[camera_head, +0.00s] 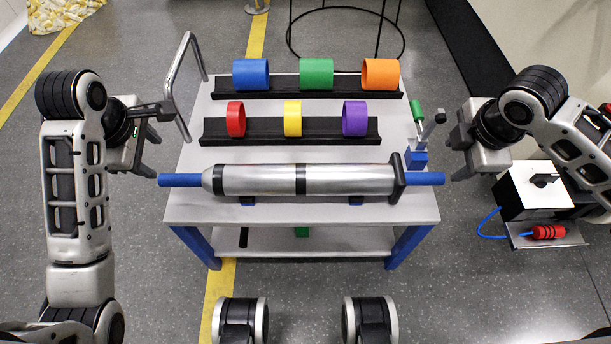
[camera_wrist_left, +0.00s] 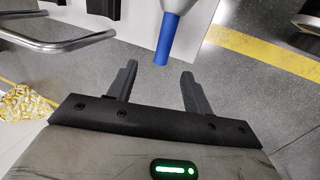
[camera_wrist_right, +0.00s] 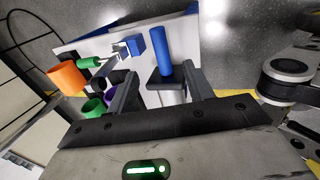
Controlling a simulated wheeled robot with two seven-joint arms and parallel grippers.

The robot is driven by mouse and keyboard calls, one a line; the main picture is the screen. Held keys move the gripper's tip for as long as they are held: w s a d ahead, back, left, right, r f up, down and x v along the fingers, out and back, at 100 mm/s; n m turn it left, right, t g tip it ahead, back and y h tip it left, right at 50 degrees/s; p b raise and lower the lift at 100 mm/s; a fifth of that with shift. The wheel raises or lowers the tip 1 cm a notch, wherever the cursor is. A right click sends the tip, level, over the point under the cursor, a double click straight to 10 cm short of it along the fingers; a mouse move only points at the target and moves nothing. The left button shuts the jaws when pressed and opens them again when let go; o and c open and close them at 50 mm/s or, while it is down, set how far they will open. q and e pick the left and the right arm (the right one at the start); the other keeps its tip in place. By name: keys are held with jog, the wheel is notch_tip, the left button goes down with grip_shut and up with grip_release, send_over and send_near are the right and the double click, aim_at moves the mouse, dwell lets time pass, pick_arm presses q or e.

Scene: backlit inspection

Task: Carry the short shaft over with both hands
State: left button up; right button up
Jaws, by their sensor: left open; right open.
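The shaft (camera_head: 260,180) is a silver cylinder with dark bands, a dark flange at its right and blue end stubs. It lies level across the front of the white cart (camera_head: 190,208) on small blue supports. My left gripper (camera_head: 152,152) is open and empty just beyond the left blue stub; in the left wrist view that stub (camera_wrist_left: 167,40) lies ahead of the open fingers (camera_wrist_left: 158,73). My right gripper (camera_head: 454,158) is open and empty near the right blue stub.
Two black racks on the cart hold coloured rings, such as the blue ring (camera_head: 251,74) and red ring (camera_head: 236,118). A metal handle (camera_head: 178,85) rises at the cart's left. A blue clamp with green grip (camera_head: 416,155) stands near the right stub. A white box (camera_head: 537,190) is at right.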

aim_at(176, 178)
pick_arm(q)
jog(key=x, duration=1.4)
jog(key=shift+s+f, duration=0.15)
jog(key=shift+s, duration=0.25)
pick_arm(e)
jog(key=x, duration=1.4)
pick_arm(q)
grip_shut()
pick_arm(e)
grip_shut()
